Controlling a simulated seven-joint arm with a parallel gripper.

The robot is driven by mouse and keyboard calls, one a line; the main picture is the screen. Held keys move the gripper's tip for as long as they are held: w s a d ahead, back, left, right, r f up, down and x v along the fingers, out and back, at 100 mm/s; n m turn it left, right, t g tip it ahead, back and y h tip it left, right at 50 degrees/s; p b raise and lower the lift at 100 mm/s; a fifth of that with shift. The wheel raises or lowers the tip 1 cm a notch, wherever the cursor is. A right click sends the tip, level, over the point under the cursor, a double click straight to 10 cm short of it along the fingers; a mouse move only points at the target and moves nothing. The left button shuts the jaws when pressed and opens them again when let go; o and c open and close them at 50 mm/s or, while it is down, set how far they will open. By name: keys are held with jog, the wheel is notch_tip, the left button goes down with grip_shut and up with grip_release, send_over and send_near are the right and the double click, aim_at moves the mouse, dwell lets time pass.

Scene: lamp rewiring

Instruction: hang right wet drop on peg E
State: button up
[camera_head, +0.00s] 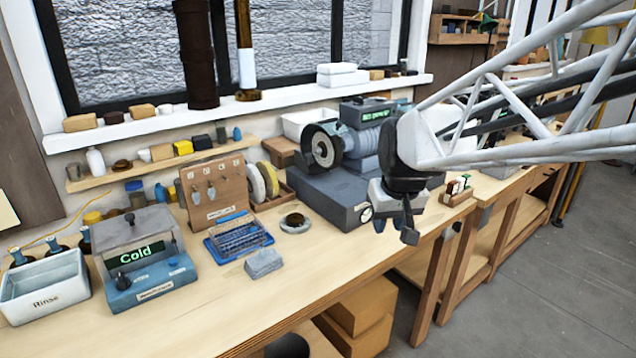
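The wooden peg board (236,172) stands upright at the back of the bench, with small labels and pegs too small to read, so I cannot pick out peg E. Two pale drop-shaped pieces hang on its left half: a left drop (196,195) and a right drop (211,191). A blue tray with a wire rack (238,236) lies in front of the board; its contents are too small to tell. I cannot tell which piece is the right wet drop. My gripper (395,228) points down at the bench's front edge, right of the board, with its fingers apart and nothing seen between them.
A grey grinding machine (338,190) stands between the board and my gripper. A "Cold" box (145,262) and a white "Rinse" basin (45,287) are at left. A grey block (263,263) and round dish (295,223) sit in front. The front bench strip is clear.

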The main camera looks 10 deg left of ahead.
jog(key=w+a+f+n, duration=0.3)
jog(key=w+a+f, duration=0.1)
jog(key=w+a, duration=1.05)
jog(key=n+y, duration=0.2)
send_near(254, 227)
jog(key=shift+w+a+f, duration=0.1)
jog(key=shift+a+f, duration=0.15)
jog(key=shift+f, duration=0.05)
jog(key=shift+f, duration=0.15)
jog(key=shift+x, duration=3.85)
jog(key=shift+d, duration=0.1)
jog(key=c, duration=0.4)
